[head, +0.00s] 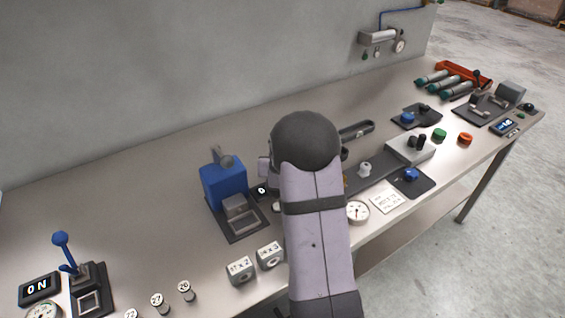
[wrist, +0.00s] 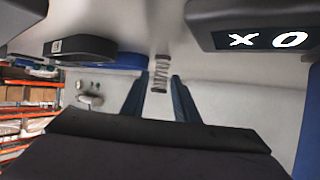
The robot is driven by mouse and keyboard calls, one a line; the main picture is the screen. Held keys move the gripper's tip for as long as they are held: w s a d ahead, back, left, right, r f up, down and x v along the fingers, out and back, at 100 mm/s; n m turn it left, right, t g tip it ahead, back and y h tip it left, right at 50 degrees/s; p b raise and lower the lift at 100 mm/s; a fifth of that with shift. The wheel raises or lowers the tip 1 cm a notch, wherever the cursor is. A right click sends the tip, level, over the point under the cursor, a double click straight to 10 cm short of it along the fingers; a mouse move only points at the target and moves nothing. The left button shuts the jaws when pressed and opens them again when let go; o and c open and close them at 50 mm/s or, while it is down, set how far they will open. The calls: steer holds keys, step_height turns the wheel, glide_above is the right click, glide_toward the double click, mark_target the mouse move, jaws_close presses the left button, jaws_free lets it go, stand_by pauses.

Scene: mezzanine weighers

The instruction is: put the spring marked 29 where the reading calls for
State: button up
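A pale coiled spring (wrist: 161,75) shows between the two blue fingertips of my gripper (wrist: 160,88) in the wrist view. The fingers stand close on both sides of it, and it looks held. Its mark cannot be read. In the head view my arm hides my gripper and this spring. Small capped pieces with numbers (head: 184,290) stand at the front left; one reads about 20, another about 27 (head: 157,302).
A blue machine (head: 223,183) stands left of my arm. Two marked grey blocks (head: 241,270) sit at the front edge. A lever device (head: 86,285) and an ON-like readout (head: 39,289) are at the far left. A dial (head: 357,212) and a card (head: 387,198) lie right of my arm. The back left table is clear.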

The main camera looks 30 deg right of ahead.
steer(key=b+v, duration=0.1)
steer(key=v, duration=1)
steer(key=shift+s+a, duration=0.15)
steer(key=o, duration=0.4)
steer(key=b+x, duration=0.1)
steer(key=x, duration=0.1)
steer(key=b+x, duration=0.1)
steer(key=x, duration=0.1)
steer(key=shift+s+f, duration=0.25)
steer(key=shift+f, duration=0.05)
steer(key=shift+w+r+t, duration=0.1)
steer(key=shift+r+t, duration=0.05)
steer(key=shift+t, duration=0.15)
